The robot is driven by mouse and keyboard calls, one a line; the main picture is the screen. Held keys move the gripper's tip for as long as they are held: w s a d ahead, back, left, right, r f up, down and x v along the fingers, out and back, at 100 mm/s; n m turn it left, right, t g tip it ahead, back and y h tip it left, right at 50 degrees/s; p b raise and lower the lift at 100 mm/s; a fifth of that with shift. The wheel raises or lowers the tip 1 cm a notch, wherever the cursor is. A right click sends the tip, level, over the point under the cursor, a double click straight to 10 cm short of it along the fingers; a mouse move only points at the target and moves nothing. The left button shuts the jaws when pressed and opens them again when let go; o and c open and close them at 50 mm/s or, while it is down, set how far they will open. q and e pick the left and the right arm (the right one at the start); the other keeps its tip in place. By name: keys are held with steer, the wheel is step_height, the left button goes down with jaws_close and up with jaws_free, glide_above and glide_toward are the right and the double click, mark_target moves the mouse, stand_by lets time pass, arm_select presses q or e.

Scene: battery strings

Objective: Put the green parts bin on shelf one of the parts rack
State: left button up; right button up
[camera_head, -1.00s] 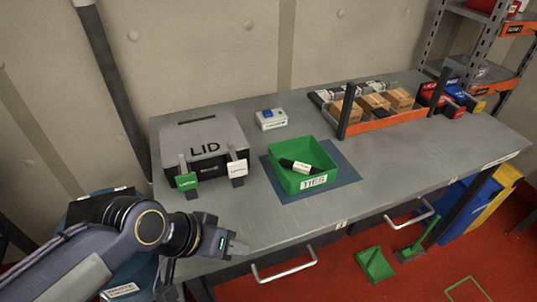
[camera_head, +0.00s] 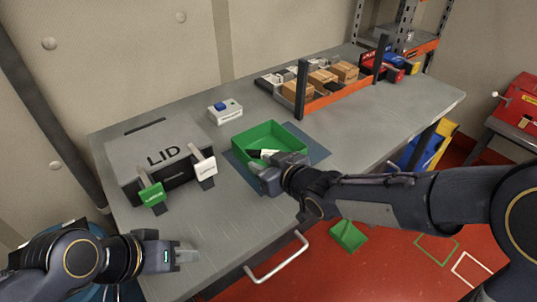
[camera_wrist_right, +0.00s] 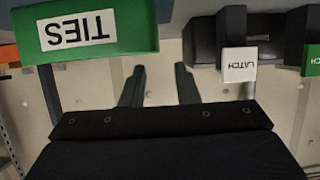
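The green parts bin (camera_head: 270,133) sits on a blue mat on the bench, with a dark item with a white label inside. In the right wrist view its green wall (camera_wrist_right: 130,30) with the upside-down TIES label fills the upper left. My right gripper (camera_head: 262,180) is in front of the bin and hides its front wall in the head view. Its two fingers (camera_wrist_right: 158,85) are apart with nothing between them. My left gripper (camera_head: 190,254) is low at the left, over the bench's front edge; its finger opening is unclear. A metal rack with orange shelf strips (camera_head: 425,48) stands at the far right, partly cut off.
A grey LID box (camera_head: 140,150) with green and white latches stands left of the bin. A small blue-topped box (camera_head: 224,110) is behind it. An orange-fronted tray (camera_head: 345,98) of cartons is at the back. Another green bin (camera_head: 348,235) lies on the red floor.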

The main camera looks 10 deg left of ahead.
mark_target(248, 156)
steer(key=p+x, duration=0.1)
steer(key=x, duration=0.5)
steer(key=shift+w+a+f, duration=0.1)
steer(key=shift+w, duration=0.2)
jaws_close()
